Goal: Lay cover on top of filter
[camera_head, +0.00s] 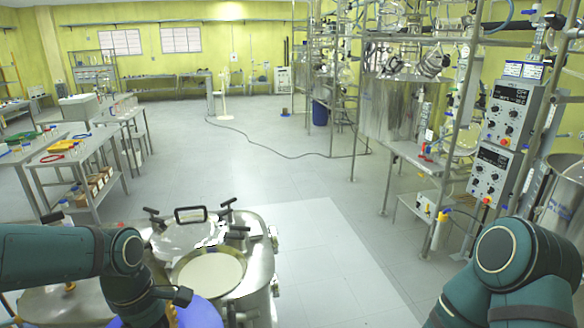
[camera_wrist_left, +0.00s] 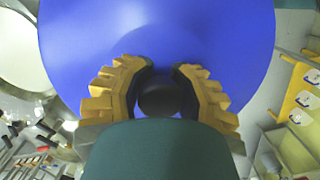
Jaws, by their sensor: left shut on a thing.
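The cover is a large blue disc (camera_head: 204,316) with a black knob (camera_wrist_left: 158,100). My left gripper (camera_wrist_left: 163,78) is shut on this knob, and the blue disc (camera_wrist_left: 235,40) spreads beyond the fingers in the left wrist view. In the head view the cover is at the bottom edge, partly hidden by my left arm. The filter is a steel vessel (camera_head: 262,262) with a round pale opening (camera_head: 209,272), just beyond the cover. A pale round surface (camera_wrist_left: 22,48), likely this opening, shows at the left of the wrist view. My right gripper is out of view.
A hinged lid with a black handle (camera_head: 190,214) and black clamps stands beside the opening. A bench with small items (camera_head: 75,158) is at the left. A metal rack with glassware and control boxes (camera_head: 503,118) is at the right.

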